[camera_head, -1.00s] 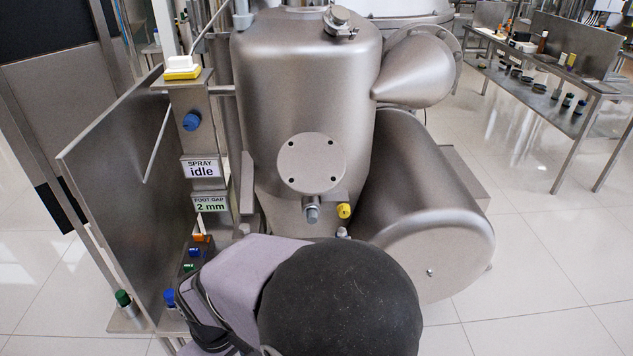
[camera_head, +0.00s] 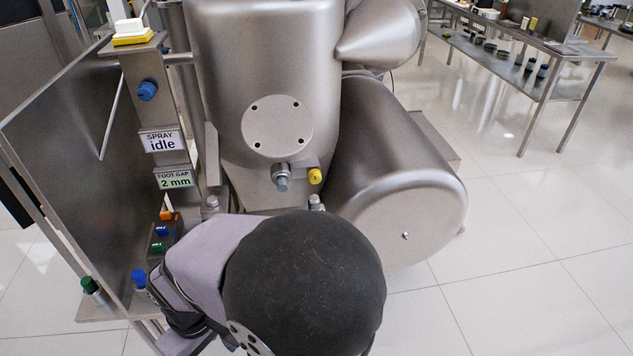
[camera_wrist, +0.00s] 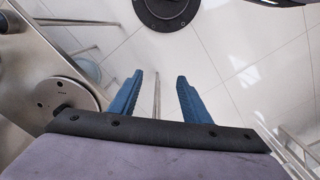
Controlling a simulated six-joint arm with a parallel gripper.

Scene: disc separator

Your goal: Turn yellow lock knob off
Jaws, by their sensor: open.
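The yellow knob (camera_head: 315,176) sits on a small bracket low on the front of the steel vessel, just right of a grey bolt-like fitting. In the head view my arm is in the lower middle, below the knob and apart from it; my fingertips are hidden there. In the wrist view my gripper (camera_wrist: 160,92) shows two blue fingers spread apart with nothing between them. They point over the white tiled floor. I cannot make out the yellow knob in the wrist view.
The steel vessel (camera_head: 270,70) and large drum (camera_head: 385,170) stand behind my arm. At left are a steel panel (camera_head: 70,140), a blue knob (camera_head: 147,90), the SPRAY idle sign (camera_head: 162,141), and orange, blue and green knobs.

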